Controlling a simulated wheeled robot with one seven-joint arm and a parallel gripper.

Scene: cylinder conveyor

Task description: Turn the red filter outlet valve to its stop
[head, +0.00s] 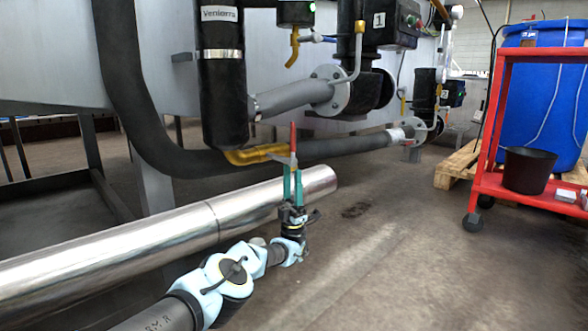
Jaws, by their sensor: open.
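The red valve handle (293,137) stands upright at the right end of a brass elbow fitting (258,153). My gripper (292,170) points up from below, with two green fingers apart and open. Its fingertips are just under the handle's lower end in the picture. I cannot tell whether they touch the valve or are still in front of it. The lower part of the valve is partly hidden around the fingertips.
A shiny metal pipe (160,235) runs low beside my arm. A black hose (345,146) passes behind the valve. A red cart (492,130) with a black bucket (528,170) and a blue barrel (545,80) stand right. Floor between is clear.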

